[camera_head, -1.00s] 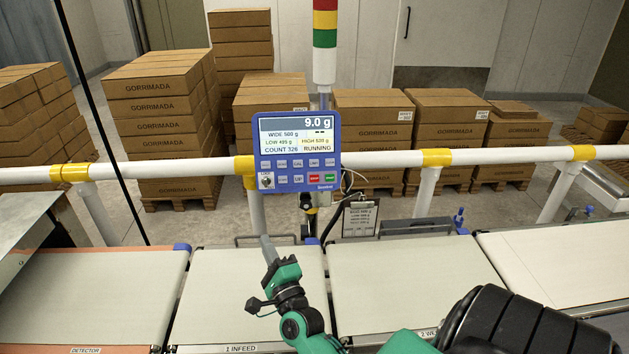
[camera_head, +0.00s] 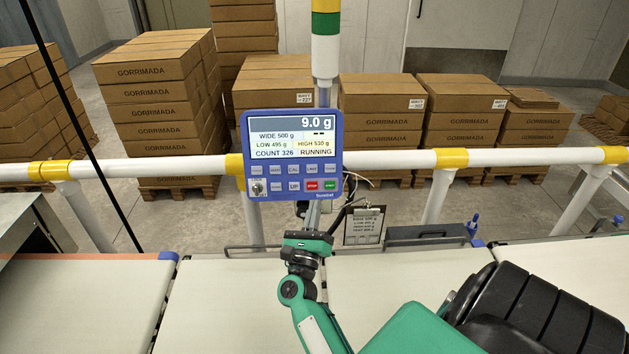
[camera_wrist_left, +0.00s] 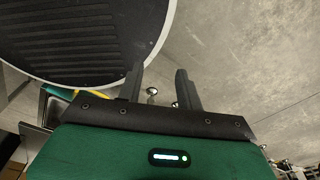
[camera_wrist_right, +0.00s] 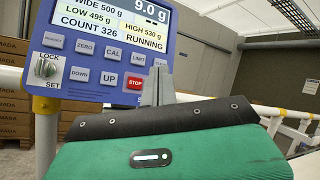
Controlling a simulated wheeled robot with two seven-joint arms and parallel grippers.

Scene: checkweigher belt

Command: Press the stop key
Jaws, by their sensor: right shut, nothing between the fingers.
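The stop key (camera_head: 311,185) is the red key in the bottom row of the blue control panel (camera_head: 246,157), beside a green key (camera_head: 330,185). The right wrist view also shows the stop key (camera_wrist_right: 135,84), just left of my fingers. My right gripper (camera_head: 313,205) is shut and empty. Its fingers point up toward the panel's lower edge, just below the red key in the head view. I cannot tell whether they touch the panel. In the right wrist view my fingers (camera_wrist_right: 158,70) hide the green key. My left gripper (camera_wrist_left: 158,72) is open and empty, away from the panel.
The panel display reads 9.0 g and RUNNING. A white rail (camera_head: 390,163) with yellow bands runs behind the belts (camera_head: 400,290). A clipboard (camera_head: 364,226) hangs right of the panel. Stacked cartons (camera_head: 150,100) stand behind the rail.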

